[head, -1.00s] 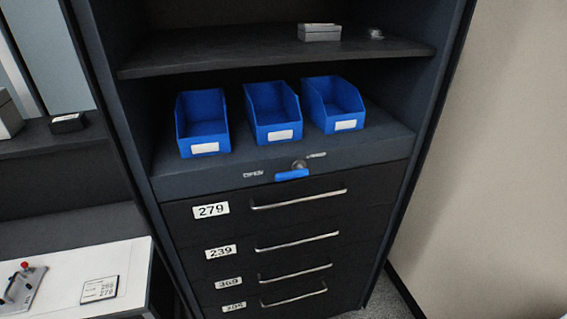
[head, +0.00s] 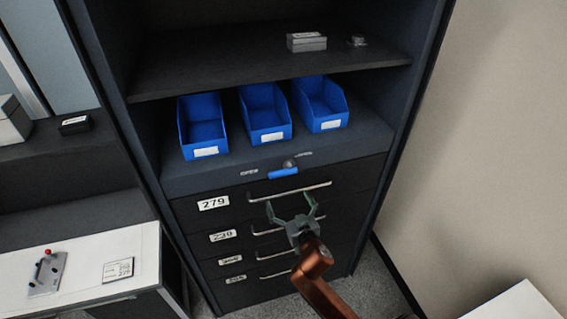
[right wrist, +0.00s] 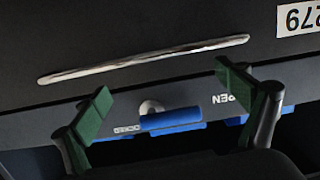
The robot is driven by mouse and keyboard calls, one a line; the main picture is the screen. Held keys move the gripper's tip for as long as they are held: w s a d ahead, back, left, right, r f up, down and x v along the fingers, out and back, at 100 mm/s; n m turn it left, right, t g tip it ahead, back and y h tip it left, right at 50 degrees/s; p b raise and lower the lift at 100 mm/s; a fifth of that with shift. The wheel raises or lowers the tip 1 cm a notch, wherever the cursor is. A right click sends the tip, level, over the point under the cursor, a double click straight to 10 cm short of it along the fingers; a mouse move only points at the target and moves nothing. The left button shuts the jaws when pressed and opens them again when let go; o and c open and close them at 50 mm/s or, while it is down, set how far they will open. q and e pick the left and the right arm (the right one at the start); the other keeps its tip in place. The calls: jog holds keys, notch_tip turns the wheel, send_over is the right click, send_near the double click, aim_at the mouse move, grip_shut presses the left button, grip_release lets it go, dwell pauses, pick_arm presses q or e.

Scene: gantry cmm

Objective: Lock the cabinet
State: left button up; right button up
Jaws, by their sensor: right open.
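The dark cabinet (head: 330,163) has a round lock knob (head: 289,163) with a blue handle (head: 283,174) on the ledge above its drawers. The handle lies roughly level and reaches mostly left of the knob, toward the side marked OPEN; the other label sits to the right. My right gripper (head: 292,204) is open and empty, in front of the upper drawers and below the handle in the picture. In the right wrist view, which looks upside down, the blue handle (right wrist: 172,119) appears between the two open fingers, apart from them. My left gripper is out of view.
Below the lock are several closed drawers with metal handles; the top handle (head: 290,193) is near my right gripper. Blue bins (head: 265,118) stand on the shelf above. A white-topped bench (head: 90,265) stands at left, a plain wall (head: 490,130) at right.

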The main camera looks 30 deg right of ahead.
jog(key=t, duration=0.1)
send_near(284, 172)
jog(key=a+x, duration=0.1)
jog(key=x, duration=0.2)
jog(key=shift+m+h, duration=0.3)
jog(key=x, duration=0.2)
jog(key=p+x, duration=0.1)
jog(key=x, duration=0.2)
jog(key=p+x, duration=0.1)
jog(key=x, duration=0.1)
jog(key=shift+w+d, duration=0.1)
jog(key=shift+d, duration=0.25)
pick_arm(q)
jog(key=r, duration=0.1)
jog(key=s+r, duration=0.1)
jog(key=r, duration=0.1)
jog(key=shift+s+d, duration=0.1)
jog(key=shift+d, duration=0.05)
pick_arm(e)
jog(key=shift+w+d, duration=0.1)
jog(key=shift+w, duration=0.25)
jog(key=shift+f, duration=0.1)
jog(key=c, duration=1.7)
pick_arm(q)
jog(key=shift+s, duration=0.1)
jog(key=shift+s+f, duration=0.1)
pick_arm(e)
jog(key=shift+w, duration=0.1)
